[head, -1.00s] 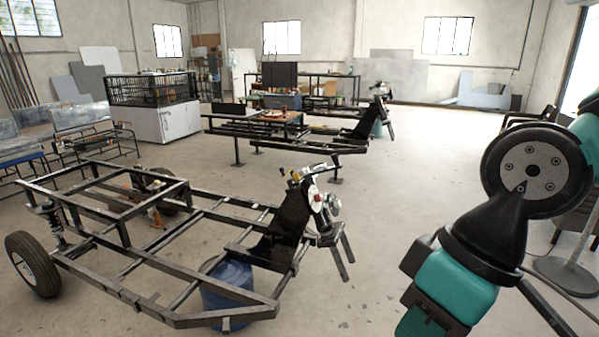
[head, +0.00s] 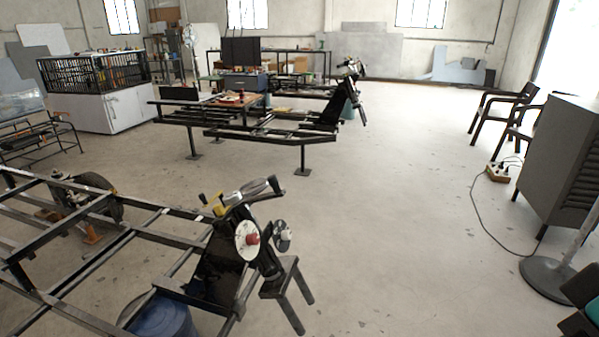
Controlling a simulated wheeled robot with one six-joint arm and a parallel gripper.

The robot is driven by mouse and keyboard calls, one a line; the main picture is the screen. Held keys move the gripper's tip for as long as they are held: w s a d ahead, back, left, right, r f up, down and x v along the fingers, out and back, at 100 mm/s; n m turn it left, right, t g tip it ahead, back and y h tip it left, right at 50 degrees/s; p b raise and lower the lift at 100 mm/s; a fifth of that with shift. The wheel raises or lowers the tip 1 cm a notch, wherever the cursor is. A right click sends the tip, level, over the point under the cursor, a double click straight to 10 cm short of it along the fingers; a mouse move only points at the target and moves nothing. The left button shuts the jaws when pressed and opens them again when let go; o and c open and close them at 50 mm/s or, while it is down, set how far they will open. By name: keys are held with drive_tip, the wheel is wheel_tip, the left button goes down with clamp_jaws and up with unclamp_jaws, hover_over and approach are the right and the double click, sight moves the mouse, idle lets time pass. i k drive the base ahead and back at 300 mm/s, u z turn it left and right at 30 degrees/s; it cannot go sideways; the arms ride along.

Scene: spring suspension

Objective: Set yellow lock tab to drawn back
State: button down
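A small yellow part (head: 217,204), possibly the yellow lock tab, shows in the head view at the left of the handlebar assembly on the near vehicle frame. It is too small to tell its position or whether it is drawn back. Beside it are a white disc with a red centre (head: 249,240) and a dark handle (head: 262,190). My gripper is not in view. Only a teal and black piece of my arm shows at the lower right corner, well apart from the frame.
The near black frame (head: 110,255) fills the lower left, with a blue drum (head: 160,315) under it. A second frame (head: 250,130) stands behind. A grey cabinet (head: 560,150), a stand base (head: 548,275) and a cable lie at the right. The middle floor is open.

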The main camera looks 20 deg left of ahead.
sight(218, 208)
drive_tip(key=z, duration=0.1)
drive_tip(key=i, duration=1.1)
drive_tip(key=u, duration=0.65)
drive_tip(key=i, duration=0.9)
drive_tip(key=u, duration=1.2)
drive_tip(key=i, duration=0.35)
drive_tip(key=u, duration=0.15)
